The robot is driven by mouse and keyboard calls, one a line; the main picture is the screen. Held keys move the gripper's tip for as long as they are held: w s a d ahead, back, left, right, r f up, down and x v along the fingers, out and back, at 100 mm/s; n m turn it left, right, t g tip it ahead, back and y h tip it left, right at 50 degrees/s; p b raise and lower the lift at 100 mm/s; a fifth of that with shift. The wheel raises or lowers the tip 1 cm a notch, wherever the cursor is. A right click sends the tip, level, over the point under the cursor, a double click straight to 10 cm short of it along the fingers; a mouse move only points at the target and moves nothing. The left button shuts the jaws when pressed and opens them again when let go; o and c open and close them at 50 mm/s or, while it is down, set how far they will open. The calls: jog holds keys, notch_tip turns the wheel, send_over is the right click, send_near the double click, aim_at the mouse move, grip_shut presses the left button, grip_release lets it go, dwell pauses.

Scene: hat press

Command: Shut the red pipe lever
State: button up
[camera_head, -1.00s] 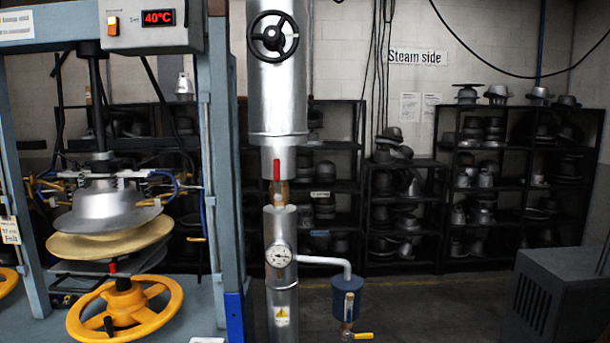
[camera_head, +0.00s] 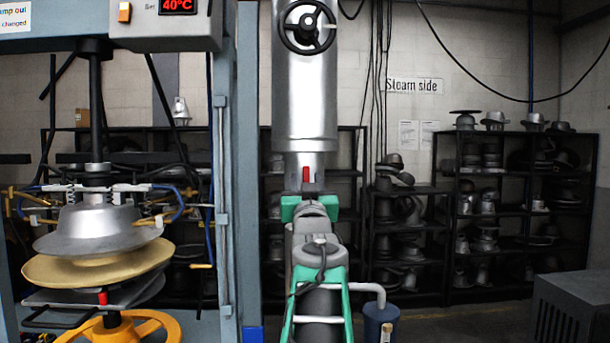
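The red lever (camera_head: 306,174) sits upright on the silver steam pipe (camera_head: 305,100), just below the pipe's wide section. My gripper (camera_head: 310,204), with green parts on either side, is directly below the lever and in front of the pipe. My arm is seen from behind and hides the lower pipe, the valve body under the lever and the gauge. The fingertips are hidden by my wrist, so I cannot tell whether they are apart or whether they touch the lever.
A black handwheel (camera_head: 306,27) is above on the pipe. The hat press with a yellow wheel (camera_head: 140,328) stands left, its blue-grey post (camera_head: 224,180) close to the pipe. A blue pot (camera_head: 380,321) is at lower right. Shelves of hat forms (camera_head: 485,200) stand behind.

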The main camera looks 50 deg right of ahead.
jog(key=shift+w+d+r, duration=0.2)
jog(key=shift+d, duration=0.1)
grip_shut()
jog(key=shift+f+g, duration=0.1)
jog(key=shift+g, duration=0.2)
dwell(1.0)
